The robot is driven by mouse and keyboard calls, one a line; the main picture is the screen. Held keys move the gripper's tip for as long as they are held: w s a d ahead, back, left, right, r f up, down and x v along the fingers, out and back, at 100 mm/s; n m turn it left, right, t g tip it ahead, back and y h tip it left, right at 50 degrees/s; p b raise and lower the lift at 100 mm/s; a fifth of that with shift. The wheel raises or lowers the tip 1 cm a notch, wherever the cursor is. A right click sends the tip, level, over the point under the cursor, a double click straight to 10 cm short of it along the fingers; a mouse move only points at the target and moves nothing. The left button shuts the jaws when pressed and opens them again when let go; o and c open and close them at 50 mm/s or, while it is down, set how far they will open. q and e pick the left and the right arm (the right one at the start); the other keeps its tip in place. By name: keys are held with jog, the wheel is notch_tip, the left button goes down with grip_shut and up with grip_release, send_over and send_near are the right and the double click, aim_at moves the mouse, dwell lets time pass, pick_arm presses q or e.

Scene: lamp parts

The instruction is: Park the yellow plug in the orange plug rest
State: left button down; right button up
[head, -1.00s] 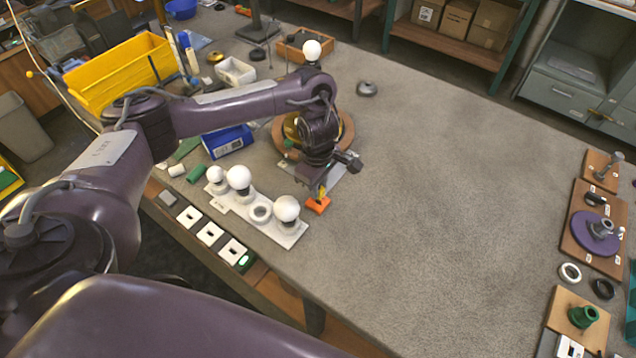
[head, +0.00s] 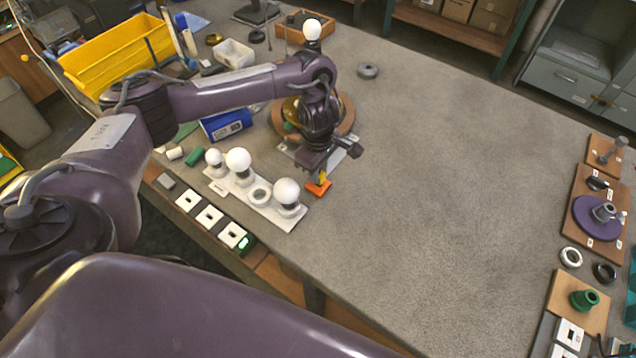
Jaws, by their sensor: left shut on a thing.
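The small orange plug rest (head: 318,188) sits on the grey table, just right of the white bulb tray. The yellow plug (head: 322,176) is at the tip of my left gripper (head: 321,171), directly over the plug rest. The gripper is shut on the plug. The plug's lower end meets the orange rest in the picture; I cannot tell whether it is seated in it or just above. My right gripper is not in view.
A white tray (head: 254,205) with several white bulbs stands close on the left. Behind the gripper is a round wooden base (head: 346,116). A blue box (head: 226,125) and a yellow bin (head: 118,56) lie further left. The table's middle is clear.

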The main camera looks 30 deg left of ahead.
pick_arm(q)
jog(key=shift+f+b, duration=1.05)
jog(key=shift+b, duration=0.15)
dwell(1.8)
dwell(0.3)
jog(key=c, duration=1.2)
grip_release()
jog(key=shift+r, duration=0.15)
notch_tip(320, 180, up, 8)
jog(key=shift+f+p, duration=0.2)
jog(key=shift+p, duration=0.8)
jog(key=shift+s+f, duration=0.1)
